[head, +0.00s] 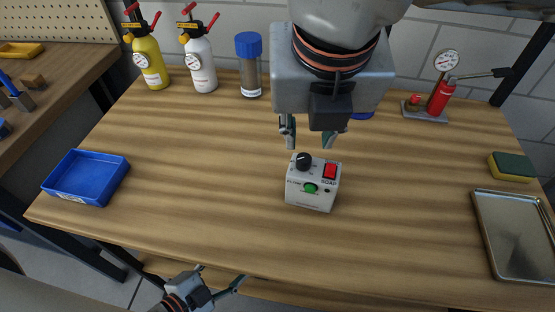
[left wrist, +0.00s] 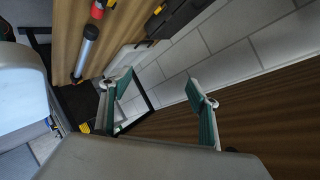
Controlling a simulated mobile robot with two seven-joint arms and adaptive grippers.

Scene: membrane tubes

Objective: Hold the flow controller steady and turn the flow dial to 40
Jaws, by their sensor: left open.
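The flow controller, a small white box (head: 311,199), stands on the wooden table. A black round dial (head: 303,161) and a red switch (head: 330,171) are on top, with a green button (head: 310,188) on its front. The dial's numbers are too small to read. My right gripper (head: 312,142) hangs above and just behind the box, its fingers apart with nothing between them and clear of the dial. My left gripper (head: 222,275) is low at the table's front edge, open and empty, away from the box. Its two spread fingers also show in the left wrist view (left wrist: 157,95).
A blue tray (head: 112,183) is at the left and a metal tray (head: 513,235) at the right, near a sponge (head: 512,166). Yellow (head: 151,68) and white (head: 201,70) bottles, a blue-capped tube (head: 250,72) and a red gauge device (head: 438,98) line the back. Table around the box is clear.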

